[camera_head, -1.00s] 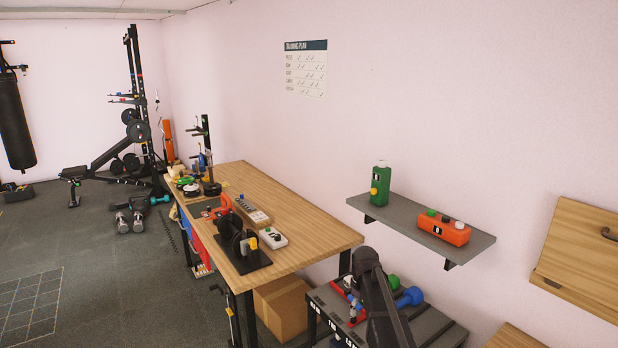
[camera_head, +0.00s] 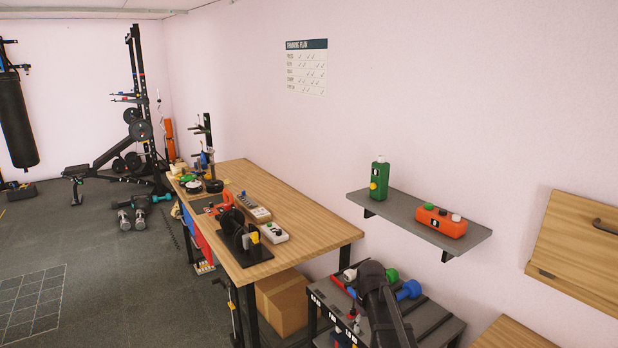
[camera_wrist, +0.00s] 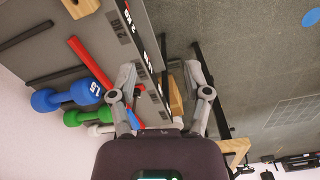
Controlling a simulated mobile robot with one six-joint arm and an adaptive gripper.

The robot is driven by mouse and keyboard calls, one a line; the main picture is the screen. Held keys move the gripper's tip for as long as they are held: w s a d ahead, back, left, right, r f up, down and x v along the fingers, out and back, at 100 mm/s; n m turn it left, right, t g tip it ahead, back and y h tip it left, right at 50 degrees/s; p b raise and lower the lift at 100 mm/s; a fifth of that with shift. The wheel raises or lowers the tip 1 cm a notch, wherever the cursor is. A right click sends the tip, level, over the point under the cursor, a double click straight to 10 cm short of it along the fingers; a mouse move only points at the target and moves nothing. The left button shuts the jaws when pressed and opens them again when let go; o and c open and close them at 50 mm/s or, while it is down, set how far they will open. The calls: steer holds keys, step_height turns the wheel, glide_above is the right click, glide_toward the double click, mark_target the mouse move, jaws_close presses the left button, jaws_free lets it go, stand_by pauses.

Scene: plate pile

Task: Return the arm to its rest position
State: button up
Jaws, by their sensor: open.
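My gripper (camera_wrist: 162,95) shows in the wrist view with its two grey fingers spread apart. It is open, and no object is between the fingers. In the head view a dark part of my arm (camera_head: 382,300) stands in front of the dumbbell rack (camera_head: 440,318). The fingers cannot be made out there. In the wrist view the rack lies beyond and to the left of the fingers, with a blue dumbbell (camera_wrist: 68,97), a green dumbbell (camera_wrist: 88,116) and a red bar (camera_wrist: 92,62) on it.
A wooden workbench (camera_head: 310,235) with tools stands left of the rack. A grey wall shelf (camera_head: 400,215) holds a green bottle-shaped object (camera_head: 379,181) and an orange box (camera_head: 441,222). A wooden panel (camera_head: 580,255) is at the right. A cardboard box (camera_head: 283,302) sits under the bench. The floor at left is open.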

steer(key=s+f+m+b, duration=0.2)
steer(key=s+m, duration=0.2)
steer(key=s, duration=1.2)
steer(key=shift+s+d, duration=0.2)
steer(key=shift+s, duration=0.1)
